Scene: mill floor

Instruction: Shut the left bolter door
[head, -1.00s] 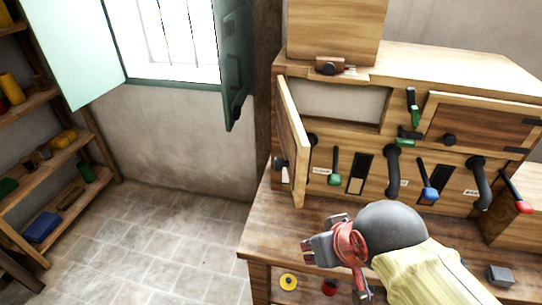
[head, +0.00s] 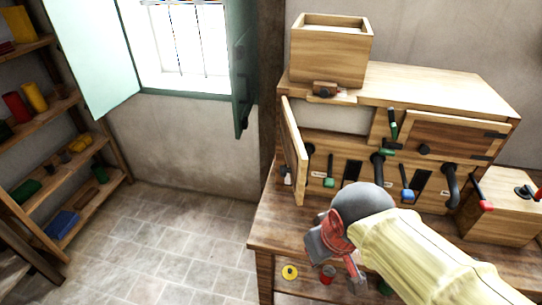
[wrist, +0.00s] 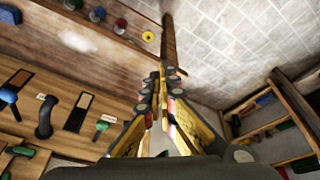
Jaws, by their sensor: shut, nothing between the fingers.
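The left bolter door (head: 294,152) is a wooden panel on the left of the wooden cabinet (head: 440,92). It stands wide open, swung out toward the front, seen nearly edge-on. The opening (head: 338,118) beside it shows a pale inside. My gripper (head: 332,242), red and grey, is in front of the cabinet over the bench, below and a little right of the door, apart from it in the picture. In the wrist view its fingers (wrist: 163,82) meet at the tips with nothing between them. I cannot clearly make out the door in the wrist view.
The right door (head: 452,137) is closed. Levers with green, blue and red grips and black handles line the cabinet front. An open-topped box (head: 331,50) stands on top. The bench (head: 262,238) holds small round pieces. Floor (head: 180,235) to the left is clear; shelves (head: 70,205) stand beyond.

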